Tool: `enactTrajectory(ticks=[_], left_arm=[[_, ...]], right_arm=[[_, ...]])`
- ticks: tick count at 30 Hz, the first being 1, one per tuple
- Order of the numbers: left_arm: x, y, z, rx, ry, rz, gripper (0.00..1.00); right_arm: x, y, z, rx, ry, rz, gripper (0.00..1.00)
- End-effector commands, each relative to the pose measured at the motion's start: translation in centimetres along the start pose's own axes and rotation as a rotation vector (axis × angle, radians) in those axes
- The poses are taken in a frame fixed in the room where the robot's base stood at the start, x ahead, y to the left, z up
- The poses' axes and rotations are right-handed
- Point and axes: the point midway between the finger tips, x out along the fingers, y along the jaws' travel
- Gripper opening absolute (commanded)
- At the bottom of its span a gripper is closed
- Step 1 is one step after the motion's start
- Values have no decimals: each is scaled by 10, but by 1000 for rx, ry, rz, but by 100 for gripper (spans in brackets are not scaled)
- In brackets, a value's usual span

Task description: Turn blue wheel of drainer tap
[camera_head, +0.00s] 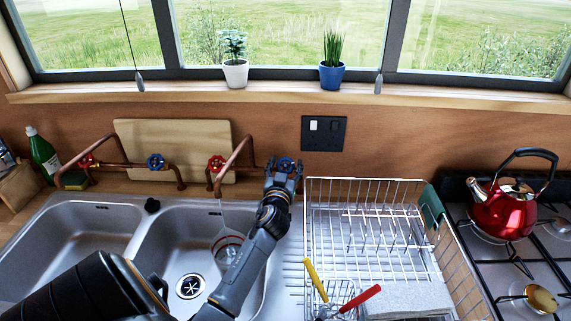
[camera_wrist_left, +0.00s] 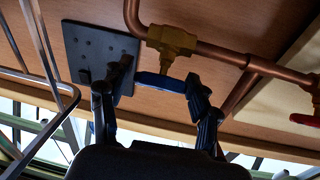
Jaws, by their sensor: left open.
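The blue wheel (camera_head: 285,162) of the tap nearest the drainer is at the end of a copper pipe against the wall, just left of the dish rack. My left gripper (camera_head: 285,172) reaches up to it from the front and partly hides it. In the left wrist view the blue wheel (camera_wrist_left: 160,83) shows edge-on below a brass valve body (camera_wrist_left: 172,42). My left gripper (camera_wrist_left: 157,88) is open there, with one finger on each side of the wheel. The right fingertip looks very close to the wheel; I cannot tell whether it touches. My right gripper is not in view.
A red wheel (camera_head: 217,163) is left of the blue one on the copper pipes. Another blue wheel (camera_head: 155,161) and red wheel (camera_head: 87,161) are further left. The wire dish rack (camera_head: 372,184) stands right of my arm. A socket plate (camera_head: 323,146) is on the wall.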

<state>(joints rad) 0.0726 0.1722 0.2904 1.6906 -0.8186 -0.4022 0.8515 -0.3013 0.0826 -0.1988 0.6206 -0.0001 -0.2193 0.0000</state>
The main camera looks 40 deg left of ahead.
Motion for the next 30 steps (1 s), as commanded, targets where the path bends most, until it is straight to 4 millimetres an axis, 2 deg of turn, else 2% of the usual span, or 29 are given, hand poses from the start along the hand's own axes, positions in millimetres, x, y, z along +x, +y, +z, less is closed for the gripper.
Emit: enactTrajectory(ticks=[8,14,19,27,30], left_arm=[[1,0,0,0,0,0,60],[1,0,0,0,0,0,19],[1,-1,-2,19,-2,22,19],[1,-1,-5,157,-4,202,19],[1,0,-4,193,-2,255,19]], right_arm=[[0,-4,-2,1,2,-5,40],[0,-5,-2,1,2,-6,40],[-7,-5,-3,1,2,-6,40],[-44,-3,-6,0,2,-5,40],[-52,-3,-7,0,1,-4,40]])
